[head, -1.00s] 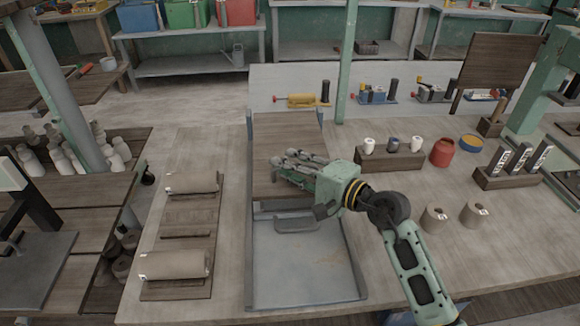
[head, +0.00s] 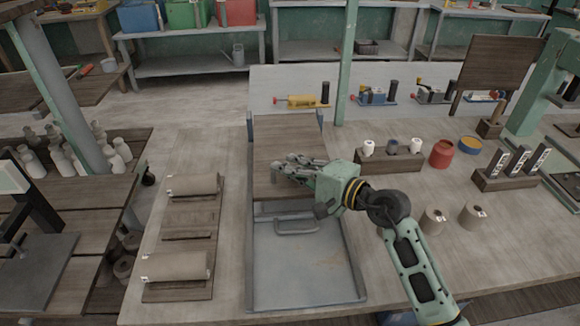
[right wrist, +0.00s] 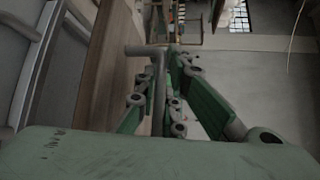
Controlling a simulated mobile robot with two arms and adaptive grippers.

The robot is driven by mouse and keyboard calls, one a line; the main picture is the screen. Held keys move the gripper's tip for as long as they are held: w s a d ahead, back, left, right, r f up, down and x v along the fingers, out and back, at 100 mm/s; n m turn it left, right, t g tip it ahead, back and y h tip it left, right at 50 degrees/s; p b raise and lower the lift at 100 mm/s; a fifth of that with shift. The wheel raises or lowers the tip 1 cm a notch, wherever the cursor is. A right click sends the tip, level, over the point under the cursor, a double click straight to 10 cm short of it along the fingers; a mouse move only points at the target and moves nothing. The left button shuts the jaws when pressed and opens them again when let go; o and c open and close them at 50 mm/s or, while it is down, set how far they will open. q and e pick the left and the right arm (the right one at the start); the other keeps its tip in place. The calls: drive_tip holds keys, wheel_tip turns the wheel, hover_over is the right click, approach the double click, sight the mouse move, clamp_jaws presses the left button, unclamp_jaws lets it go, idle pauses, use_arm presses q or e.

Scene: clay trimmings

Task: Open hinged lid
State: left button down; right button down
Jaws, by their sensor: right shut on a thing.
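A long grey metal tray or box (head: 300,270) lies on the bench. A brown wooden panel (head: 285,128) covers its back part; it looks like the lid, and its exact tilt is unclear. My right gripper (head: 287,166) is over the panel's front half, in the head view. In the right wrist view its fingers (right wrist: 160,100) close around a grey bar (right wrist: 158,75) beside the wooden surface (right wrist: 97,85). The fingers hide where the bar joins. A grey U-shaped handle (head: 295,228) shows in front of the panel. My left gripper is not in view.
Two rolls (head: 192,186) on boards lie left of the tray. To the right are a block with small cups (head: 390,163), a red pot (head: 442,153), a tool holder (head: 505,180) and two beige cylinders (head: 433,220). A green post (head: 346,65) rises behind.

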drive_tip(key=w+r+m+g+p, duration=0.1)
drive_tip(key=w+r+p, duration=0.2)
drive_tip(key=r+p, duration=0.1)
drive_tip(key=w+r+m+g+h+p, duration=0.1)
drive_tip(key=w+r+g+p, duration=0.1)
drive_tip(key=r, duration=0.5)
drive_tip(key=w+r+m+g+p, duration=0.1)
drive_tip(key=w+r+p, duration=0.2)
drive_tip(key=r+p, duration=0.2)
drive_tip(key=shift+w+r+m+h+p, duration=0.3)
drive_tip(key=shift+r+h+p, duration=0.1)
drive_tip(key=shift+r, duration=0.1)
